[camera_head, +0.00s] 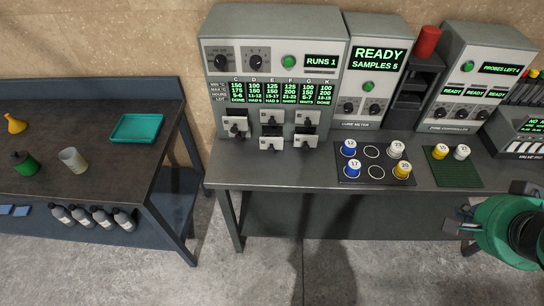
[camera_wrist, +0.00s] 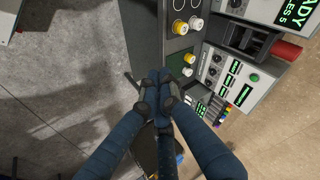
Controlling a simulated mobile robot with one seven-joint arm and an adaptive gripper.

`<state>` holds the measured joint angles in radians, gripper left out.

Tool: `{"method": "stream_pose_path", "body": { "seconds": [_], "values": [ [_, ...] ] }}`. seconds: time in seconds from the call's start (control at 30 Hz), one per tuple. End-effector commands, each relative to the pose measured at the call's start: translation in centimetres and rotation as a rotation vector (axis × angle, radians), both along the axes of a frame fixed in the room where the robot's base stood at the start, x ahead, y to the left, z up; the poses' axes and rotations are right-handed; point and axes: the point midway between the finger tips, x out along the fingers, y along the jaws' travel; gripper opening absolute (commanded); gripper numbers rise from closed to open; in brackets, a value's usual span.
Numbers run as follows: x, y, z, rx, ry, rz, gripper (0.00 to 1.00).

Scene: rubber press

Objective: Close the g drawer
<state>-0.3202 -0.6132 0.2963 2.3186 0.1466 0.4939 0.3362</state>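The grey press (camera_head: 273,50) stands at the back of the right bench, with lettered columns C, D, E, F, G and K on its display. Under the display, small white-fronted drawers with black handles sit in two rows. The lower middle drawer (camera_head: 271,143) and lower right drawer (camera_head: 306,141) stand out, with dark openings above them. The left drawer (camera_head: 237,128) also stands out. Labels on the drawers are too small to read. My gripper (camera_head: 461,238) is at the right front of the bench, far from the press. In the wrist view my gripper (camera_wrist: 159,78) holds nothing visible; its finger gap is unclear.
A dark mat (camera_head: 374,180) with blue, white and yellow pots lies before the cure meter (camera_head: 372,60). A green mat (camera_head: 453,172) with two pots is nearer my gripper. A second table (camera_head: 80,120) stands left, with floor between. The bench front before the press is clear.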

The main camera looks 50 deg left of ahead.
Motion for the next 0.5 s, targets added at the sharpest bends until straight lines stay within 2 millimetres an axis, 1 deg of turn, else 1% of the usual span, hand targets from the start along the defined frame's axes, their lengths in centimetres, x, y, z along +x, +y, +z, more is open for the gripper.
{"method": "stream_pose_path", "body": {
  "seconds": [0.03, 0.23, 0.37, 0.4, 0.47, 0.5],
  "values": [
    [0.6, 1.9, -0.4, 0.026, 0.004, 0.003, 0.00],
    [2.8, 9.1, -1.9, 0.150, 0.006, -0.026, 0.00],
    [3.4, 13.7, -3.3, 0.227, 0.014, -0.048, 0.00],
    [3.5, 15.2, -3.8, 0.250, 0.018, -0.055, 0.00],
    [3.6, 17.3, -4.5, 0.285, 0.024, -0.066, 0.00],
    [3.5, 18.7, -5.0, 0.308, 0.028, -0.073, 0.00]
  ]
}}
